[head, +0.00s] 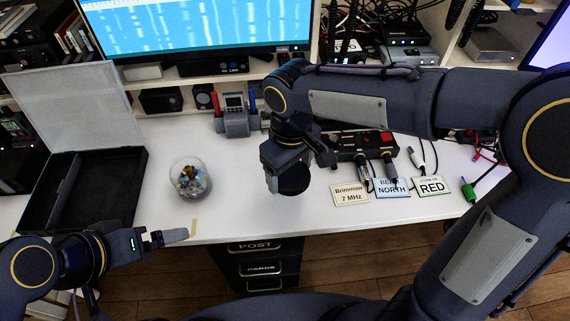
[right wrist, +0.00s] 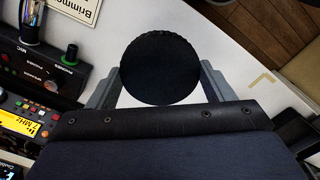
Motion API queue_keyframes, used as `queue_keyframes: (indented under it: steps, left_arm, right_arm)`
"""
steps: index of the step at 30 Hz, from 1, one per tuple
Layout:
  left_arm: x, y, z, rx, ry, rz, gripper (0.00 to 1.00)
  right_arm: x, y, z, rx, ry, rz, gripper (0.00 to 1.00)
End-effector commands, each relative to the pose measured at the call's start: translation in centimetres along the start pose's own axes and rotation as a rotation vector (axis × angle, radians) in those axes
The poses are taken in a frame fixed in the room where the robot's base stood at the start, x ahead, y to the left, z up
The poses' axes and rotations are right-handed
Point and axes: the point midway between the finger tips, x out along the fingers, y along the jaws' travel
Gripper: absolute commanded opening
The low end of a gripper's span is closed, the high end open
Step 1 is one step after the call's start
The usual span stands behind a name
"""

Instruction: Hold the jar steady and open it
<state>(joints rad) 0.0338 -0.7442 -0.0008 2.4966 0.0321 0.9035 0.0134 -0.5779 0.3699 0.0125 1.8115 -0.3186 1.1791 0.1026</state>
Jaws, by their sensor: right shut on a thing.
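The clear glass jar (head: 189,180) stands upright on the white desk, left of centre in the head view. No lid is on it, and small mixed parts show inside. My right gripper (head: 290,172) is shut on a round black lid (head: 294,183), right of the jar and apart from it. In the right wrist view the lid (right wrist: 160,68) sits between the two grey fingers of the gripper (right wrist: 159,84). My left gripper (head: 168,237) is at the desk's front edge, below the jar in the picture and not touching it. Its finger gap is unclear.
An open black case (head: 95,185) lies left of the jar. A control box (head: 365,145) with cables stands right of the lid, with label cards, including Brimmore (head: 350,194), before it. A small holder (head: 236,118) stands behind. Bare desk lies between jar and lid.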

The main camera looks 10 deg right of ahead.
Motion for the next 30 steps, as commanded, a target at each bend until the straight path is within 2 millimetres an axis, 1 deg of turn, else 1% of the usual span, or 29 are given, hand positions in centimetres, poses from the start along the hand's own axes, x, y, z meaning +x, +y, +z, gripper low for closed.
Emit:
queue_keyframes:
  steps: [1, 5, 6, 9, 12, 20, 21, 24, 26, 30]
  left_arm:
    - [0.0, 0.0, 0.0, 0.0, 0.0, 0.0, 1.0]
    - [0.0, 0.0, 0.0, 0.001, 0.0, 0.0, 1.0]
    - [0.2, -0.1, 0.1, 0.001, 0.0, 0.0, 1.0]
    - [0.3, -0.1, 0.1, 0.001, 0.001, 0.0, 1.0]
    - [0.4, -0.2, 0.2, 0.001, 0.001, 0.0, 1.0]
    - [0.5, -0.2, 0.2, 0.001, 0.001, 0.0, 1.0]
    - [0.5, -0.2, 0.2, 0.001, 0.001, 0.0, 1.0]
    - [0.8, -0.3, 0.3, 0.001, 0.001, 0.0, 1.0]
    - [0.9, -0.4, 0.4, 0.001, 0.001, 0.0, 1.0]
    - [0.8, -0.4, 0.4, 0.001, 0.001, 0.0, 1.0]
  right_arm:
    - [0.7, 1.0, -1.0, 0.005, -0.004, -0.001, 0.47]
    - [2.2, 3.3, -3.2, 0.004, -0.004, -0.001, 0.47]
    - [3.2, 3.7, -3.6, 0.003, -0.006, -0.001, 0.47]
    - [5.0, 4.7, -4.6, 0.001, -0.004, -0.001, 0.47]
    - [6.1, 5.4, -5.3, 0.001, -0.003, -0.001, 0.47]
    - [7.5, 6.3, -6.2, 0.0, -0.002, 0.0, 0.47]
    - [8.0, 6.6, -6.4, 0.001, -0.003, 0.0, 0.47]
    - [9.7, 6.5, -6.3, -0.001, -0.005, -0.001, 0.47]
    - [10.5, 6.4, -6.3, -0.001, -0.004, -0.001, 0.47]
    - [10.8, 6.4, -6.4, -0.001, 0.001, 0.0, 0.47]
